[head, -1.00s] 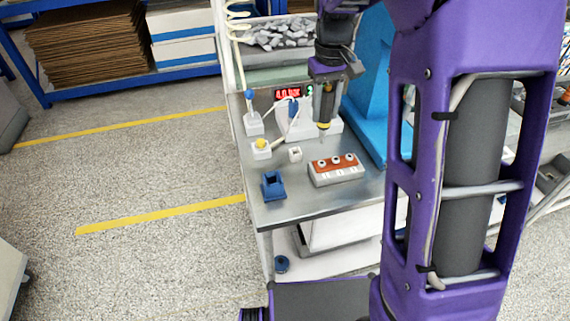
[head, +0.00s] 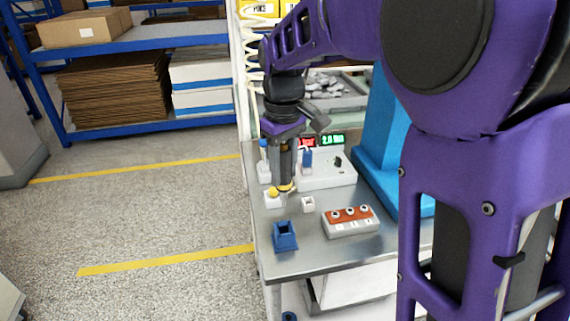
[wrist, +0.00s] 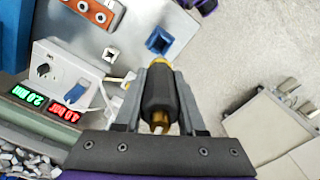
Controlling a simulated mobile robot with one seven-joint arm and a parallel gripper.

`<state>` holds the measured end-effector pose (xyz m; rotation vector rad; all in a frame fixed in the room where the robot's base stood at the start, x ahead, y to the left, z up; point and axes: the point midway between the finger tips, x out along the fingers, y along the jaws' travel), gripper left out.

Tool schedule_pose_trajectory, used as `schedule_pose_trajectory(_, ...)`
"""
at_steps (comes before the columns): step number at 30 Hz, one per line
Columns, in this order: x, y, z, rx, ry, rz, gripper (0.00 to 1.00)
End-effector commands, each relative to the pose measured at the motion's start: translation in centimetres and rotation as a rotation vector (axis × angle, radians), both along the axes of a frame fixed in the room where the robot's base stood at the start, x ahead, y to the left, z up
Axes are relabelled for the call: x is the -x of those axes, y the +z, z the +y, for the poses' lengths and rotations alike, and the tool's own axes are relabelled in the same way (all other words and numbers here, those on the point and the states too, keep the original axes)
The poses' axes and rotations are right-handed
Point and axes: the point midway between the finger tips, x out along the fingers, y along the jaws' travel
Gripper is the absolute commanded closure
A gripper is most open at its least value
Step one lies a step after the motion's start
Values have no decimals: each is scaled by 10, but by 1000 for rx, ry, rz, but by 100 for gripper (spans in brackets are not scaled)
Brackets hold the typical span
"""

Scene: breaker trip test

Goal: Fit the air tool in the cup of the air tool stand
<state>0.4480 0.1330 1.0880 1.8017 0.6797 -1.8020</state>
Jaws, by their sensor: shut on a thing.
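My gripper (head: 284,160) is shut on the air tool (wrist: 160,92), a dark cylinder with a brass-yellow nose. The tool hangs nose down and roughly upright over the left part of the steel bench. In the head view its yellow nose (head: 285,188) overlaps a white block with a yellow top (head: 272,199); I cannot tell the gap. A blue block with a square opening on top (head: 284,238) stands near the bench's front left corner, below and apart from the tool; it looks like the stand. Its opening looks empty.
An orange-topped box with several knobs (head: 350,222) and a small white open block (head: 308,204) stand to the right. Behind are a white unit with a dark knob (head: 330,172) and red and green displays (head: 330,140). A tall blue column (head: 385,150) stands right.

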Motion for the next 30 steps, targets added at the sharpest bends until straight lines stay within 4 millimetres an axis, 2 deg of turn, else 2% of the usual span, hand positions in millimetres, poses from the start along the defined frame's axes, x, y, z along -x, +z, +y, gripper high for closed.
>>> schedule_pose_trajectory(5,0,-10,0,0,-1,-1,100)
schedule_pose_trajectory(18,0,-50,-1,0,-2,-1,100)
schedule_pose_trajectory(30,0,-57,0,0,-1,-1,100)
